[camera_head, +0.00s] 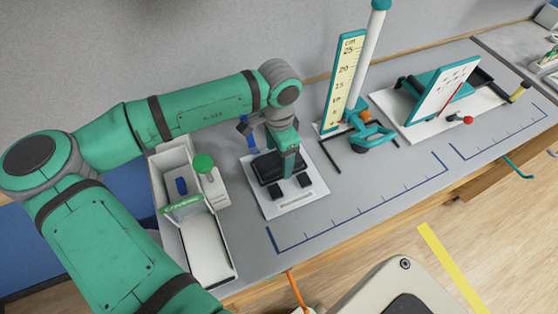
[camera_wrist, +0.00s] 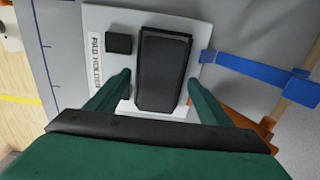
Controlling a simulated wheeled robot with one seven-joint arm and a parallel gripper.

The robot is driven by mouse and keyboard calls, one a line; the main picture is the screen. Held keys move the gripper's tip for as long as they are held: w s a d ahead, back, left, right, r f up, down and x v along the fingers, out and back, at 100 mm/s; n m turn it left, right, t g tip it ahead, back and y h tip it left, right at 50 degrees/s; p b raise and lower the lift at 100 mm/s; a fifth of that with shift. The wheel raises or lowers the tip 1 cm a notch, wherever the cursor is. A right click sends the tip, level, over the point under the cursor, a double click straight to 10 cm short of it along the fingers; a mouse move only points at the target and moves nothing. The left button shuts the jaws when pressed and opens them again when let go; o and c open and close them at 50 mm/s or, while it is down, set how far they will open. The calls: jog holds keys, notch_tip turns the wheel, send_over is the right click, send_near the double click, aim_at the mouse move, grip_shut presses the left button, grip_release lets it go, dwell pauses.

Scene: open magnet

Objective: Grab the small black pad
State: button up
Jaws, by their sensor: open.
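A white plate (camera_head: 280,212) lies on the bench and also shows in the wrist view (camera_wrist: 208,30) with a label reading "PAD HOLDER". In the head view, two small black pads, a left one (camera_head: 277,193) and a right one (camera_head: 304,181), sit near its front edge. A larger black block (camera_wrist: 163,65) lies on the plate. My gripper (camera_wrist: 158,78) is open, its green fingers on either side of the larger block. Contact with the block cannot be told.
A white bin (camera_head: 163,215) with a green-topped part (camera_head: 204,163) stands left of the plate. A ruler stand (camera_head: 345,80) and a teal clamp (camera_head: 370,138) stand to the right. A blue strap-like piece (camera_wrist: 255,70) lies beside the plate. Bench front right is clear.

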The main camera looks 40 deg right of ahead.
jog(key=shift+c, duration=0.5)
jog(key=c, duration=1)
jog(key=shift+w, duration=0.15)
